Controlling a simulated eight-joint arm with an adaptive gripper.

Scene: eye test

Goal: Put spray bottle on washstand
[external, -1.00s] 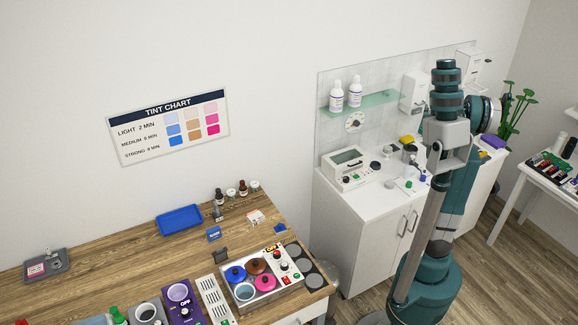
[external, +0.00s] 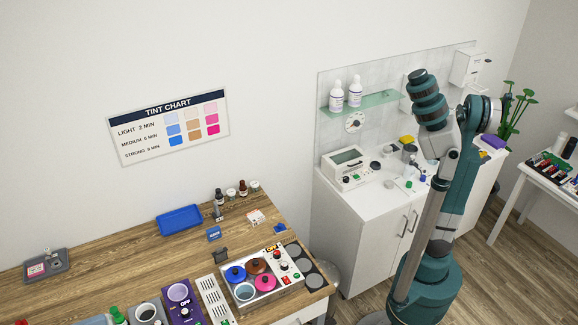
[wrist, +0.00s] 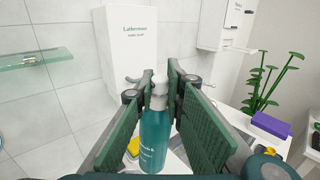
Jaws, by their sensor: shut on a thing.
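My gripper (wrist: 160,90) shows in the wrist view, its green pads closed on either side of a teal spray bottle (wrist: 155,143) with a grey top. The bottle is upright, and its base is out of sight. In the external view the gripper and bottle are hidden or cannot be made out behind my arm. The washstand is probably the white cabinet (external: 345,235) in front of the tiled splashback, with my arm in front of its right part. Whether the bottle touches any surface cannot be told.
A glass shelf (external: 375,101) with two white bottles hangs above the cabinet. A white dispenser box (wrist: 132,45) is on the wall beyond the gripper. A yellow item (wrist: 133,147), a purple block (wrist: 271,125) and a green plant (wrist: 264,85) are nearby. The cabinet top holds several small items.

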